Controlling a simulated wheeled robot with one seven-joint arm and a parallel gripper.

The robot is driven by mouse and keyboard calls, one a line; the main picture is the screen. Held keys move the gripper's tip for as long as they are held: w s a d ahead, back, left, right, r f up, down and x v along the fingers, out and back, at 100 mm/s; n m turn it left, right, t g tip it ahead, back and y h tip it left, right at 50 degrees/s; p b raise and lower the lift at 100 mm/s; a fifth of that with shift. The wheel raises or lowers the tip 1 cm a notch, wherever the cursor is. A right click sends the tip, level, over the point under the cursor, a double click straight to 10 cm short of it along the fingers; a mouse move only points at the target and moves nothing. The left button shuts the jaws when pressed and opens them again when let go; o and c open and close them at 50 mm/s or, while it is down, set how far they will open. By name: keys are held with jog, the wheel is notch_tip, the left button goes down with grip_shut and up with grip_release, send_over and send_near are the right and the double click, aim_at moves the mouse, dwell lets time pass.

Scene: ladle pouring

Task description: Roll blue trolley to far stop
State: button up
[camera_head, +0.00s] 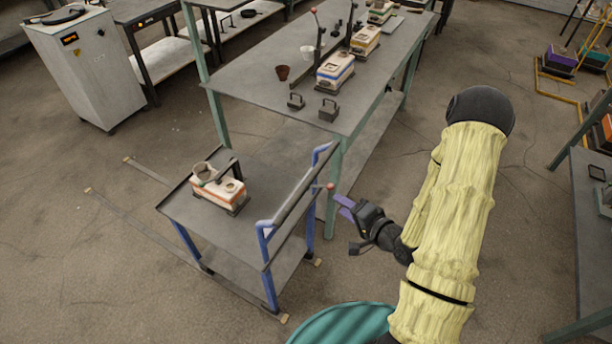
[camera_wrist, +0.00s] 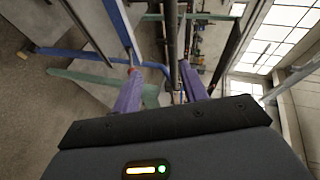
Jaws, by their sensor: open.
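The blue trolley (camera_head: 222,228) has a grey top, blue legs and a raised push bar (camera_head: 292,193) at its right end. It stands on floor rails near their right end, beside the long grey table. At the rails' far left end are small tan stops (camera_head: 88,190). My gripper (camera_head: 344,205) has purple fingers, open and empty, just right of the push bar near a red knob (camera_head: 330,187). In the wrist view, the open fingers (camera_wrist: 160,88) point toward the trolley's blue frame (camera_wrist: 90,57); I cannot tell whether they touch it.
A cream and orange mould box with a metal cup (camera_head: 205,173) rides on the trolley top. The long table (camera_head: 260,90) holds moulds, cups and weights. A white cabinet (camera_head: 85,75) stands at the back left. The floor along the rails (camera_head: 140,228) looks clear.

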jog(key=shift+s+r+m+t+y, duration=0.25)
jog(key=shift+r+m+t+y, duration=0.2)
jog(key=shift+m+t, duration=0.3)
jog(key=shift+w+f, duration=0.1)
jog(key=shift+f, duration=0.05)
jog(key=b+x, duration=0.8)
jog(key=x, duration=0.9)
jog(key=shift+w, duration=0.1)
grip_shut()
